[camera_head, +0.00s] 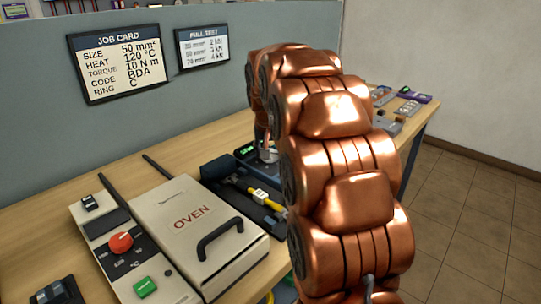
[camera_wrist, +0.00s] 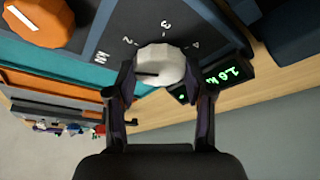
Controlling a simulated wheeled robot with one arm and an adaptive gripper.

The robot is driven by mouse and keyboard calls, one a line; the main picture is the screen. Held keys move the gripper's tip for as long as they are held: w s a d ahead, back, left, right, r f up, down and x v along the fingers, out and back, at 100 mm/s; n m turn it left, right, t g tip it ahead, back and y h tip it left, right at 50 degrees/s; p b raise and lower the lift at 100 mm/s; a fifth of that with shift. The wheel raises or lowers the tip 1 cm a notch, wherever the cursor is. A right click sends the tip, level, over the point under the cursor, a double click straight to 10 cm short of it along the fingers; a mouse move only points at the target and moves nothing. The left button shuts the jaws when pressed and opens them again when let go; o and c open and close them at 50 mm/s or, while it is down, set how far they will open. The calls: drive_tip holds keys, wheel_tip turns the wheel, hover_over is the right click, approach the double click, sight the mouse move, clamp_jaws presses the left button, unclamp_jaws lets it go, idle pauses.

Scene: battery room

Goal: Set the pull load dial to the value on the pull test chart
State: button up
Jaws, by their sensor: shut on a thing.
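The pull load dial (camera_wrist: 168,62) is a pale round knob with a dark pointer line, on a dark panel marked 2, 3, 4 and kN. Its line points left, short of the 2. The green display (camera_wrist: 228,75) beside it seems to read 1.6 kN. My gripper (camera_wrist: 161,84) is shut on the dial, one finger on each side. In the head view my arm hides most of the dial. The pull test chart (camera_head: 203,47) hangs on the partition; its small rows pair mm² sizes with kN values, apparently 50 with 3. The job card (camera_head: 115,62) gives size 50 mm².
An oven (camera_head: 165,250) with a black handle, a red knob (camera_head: 121,243) and a green button (camera_head: 145,287) stands at the front left of the bench. A black tool with yellow (camera_head: 236,182) lies beside it. An orange knob (camera_wrist: 40,18) is near the dial panel.

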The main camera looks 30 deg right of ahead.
drive_tip(key=shift+w+a+m+g+h+b, duration=0.1)
drive_tip(key=shift+m+g+h+b, duration=0.2)
drive_tip(key=shift+m, duration=0.8)
drive_tip(key=shift+m+g+h+b, duration=0.25)
drive_tip(key=shift+m+g+h, duration=0.05)
drive_tip(key=shift+m, duration=0.8)
drive_tip(key=o, duration=1.2)
drive_tip(key=shift+c, duration=0.2)
drive_tip(key=shift+r, duration=0.1)
drive_tip(key=v, duration=1.1)
drive_tip(key=shift+r, duration=0.4)
drive_tip(key=shift+a, duration=0.15)
